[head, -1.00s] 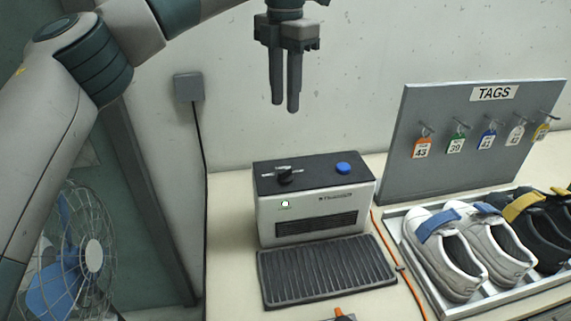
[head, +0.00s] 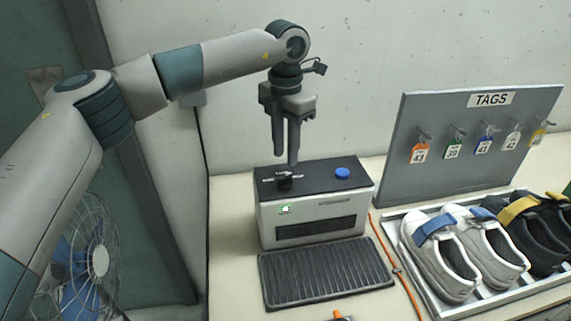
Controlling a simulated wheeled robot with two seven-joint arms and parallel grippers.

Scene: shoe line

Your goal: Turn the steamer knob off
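The steamer (head: 314,202) is a white box with a black top, standing on the bench. Its black knob (head: 285,182) sits on the left of the top, with pale markings beside it. A blue button (head: 342,173) is on the right of the top. A green light (head: 285,209) glows on the front. My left gripper (head: 286,160) points down just above and behind the knob, apart from it as far as I can see. Its two fingers have a narrow gap between them and hold nothing. My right gripper is not in view.
A black ribbed mat (head: 325,273) lies before the steamer. An orange cable (head: 396,266) runs along its right. A tray (head: 447,308) of shoes stands at the right, under a grey tag board (head: 440,183). A fan (head: 97,262) is at the left.

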